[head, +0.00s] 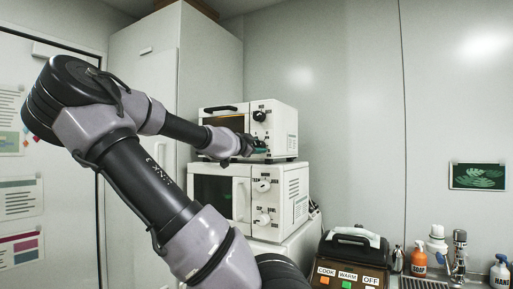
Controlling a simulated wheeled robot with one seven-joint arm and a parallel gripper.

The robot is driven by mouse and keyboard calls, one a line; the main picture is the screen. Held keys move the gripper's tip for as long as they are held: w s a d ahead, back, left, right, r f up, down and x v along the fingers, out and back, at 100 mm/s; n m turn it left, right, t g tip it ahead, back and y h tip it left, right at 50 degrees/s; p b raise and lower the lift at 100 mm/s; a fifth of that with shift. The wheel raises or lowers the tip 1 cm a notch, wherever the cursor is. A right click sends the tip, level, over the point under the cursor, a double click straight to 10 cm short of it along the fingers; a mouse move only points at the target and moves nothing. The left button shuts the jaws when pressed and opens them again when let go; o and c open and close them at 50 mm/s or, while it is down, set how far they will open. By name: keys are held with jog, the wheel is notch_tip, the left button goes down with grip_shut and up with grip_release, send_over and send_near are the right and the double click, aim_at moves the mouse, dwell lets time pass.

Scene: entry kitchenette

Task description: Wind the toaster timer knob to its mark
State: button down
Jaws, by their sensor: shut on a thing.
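The toaster (285,130) is the upper white oven, with a dark door and a black handle, stacked on another white oven. Its right-hand panel has a dark upper knob (259,115) with small marks around it. My gripper (259,148) reaches in from the left, at the lower part of this panel. Its teal fingertips are shut on the timer knob there, which they mostly hide. The knob's pointer and mark are too small and covered to read.
The lower white oven (298,198) has two pale knobs and stands right below my gripper. A tall cabinet (150,60) is behind my arm. To the right are a black-handled box with COOK, WARM and OFF labels (345,272), an orange bottle (419,262) and a sink.

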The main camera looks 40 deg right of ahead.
jog(key=shift+m, duration=1.1)
jog(key=m, duration=0.7)
jog(key=shift+m, duration=1.2)
jog(key=shift+c, duration=1.4)
grip_release()
jog(key=shift+a, duration=0.1)
